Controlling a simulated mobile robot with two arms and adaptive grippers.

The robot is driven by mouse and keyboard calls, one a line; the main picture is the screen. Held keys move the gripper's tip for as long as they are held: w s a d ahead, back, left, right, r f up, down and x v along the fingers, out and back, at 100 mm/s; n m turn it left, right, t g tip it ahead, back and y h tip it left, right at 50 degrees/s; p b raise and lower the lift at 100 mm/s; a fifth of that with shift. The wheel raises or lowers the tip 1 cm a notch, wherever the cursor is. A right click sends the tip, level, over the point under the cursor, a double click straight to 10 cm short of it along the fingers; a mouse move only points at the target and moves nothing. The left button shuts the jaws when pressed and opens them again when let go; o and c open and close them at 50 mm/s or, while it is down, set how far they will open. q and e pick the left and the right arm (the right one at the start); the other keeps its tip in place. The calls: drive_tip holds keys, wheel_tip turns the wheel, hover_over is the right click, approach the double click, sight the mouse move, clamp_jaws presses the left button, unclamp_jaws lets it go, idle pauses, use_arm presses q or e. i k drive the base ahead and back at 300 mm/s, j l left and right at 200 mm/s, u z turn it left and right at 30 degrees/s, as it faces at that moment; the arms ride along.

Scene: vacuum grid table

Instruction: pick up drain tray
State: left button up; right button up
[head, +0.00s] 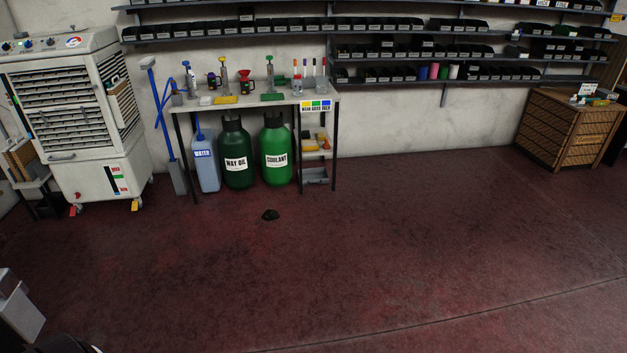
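A grey open tray (314,178) sits low in the rack under the right end of the workbench. It looks like a drain tray, but it is too small in view to be sure. Neither of my grippers shows in the head view.
The bench (250,98) holds bottles and funnels. A blue jug (206,165), a way oil drum (236,160) and a green coolant drum (276,155) stand below. A white cabinet on wheels (75,120) is left, a wooden crate (560,130) right. The red floor (400,240) is mostly clear.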

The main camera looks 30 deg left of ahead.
sight(319, 175)
drive_tip(key=i+j, duration=0.1)
drive_tip(key=i, duration=0.6)
drive_tip(key=i+u, duration=0.15)
drive_tip(key=i, duration=1.25)
drive_tip(key=i+u, duration=0.15)
drive_tip(key=i, duration=1.25)
drive_tip(key=i+l+u, duration=0.1)
drive_tip(key=i, duration=0.6)
drive_tip(key=i+l+u, duration=0.1)
drive_tip(key=i, duration=0.6)
drive_tip(key=l, duration=0.1)
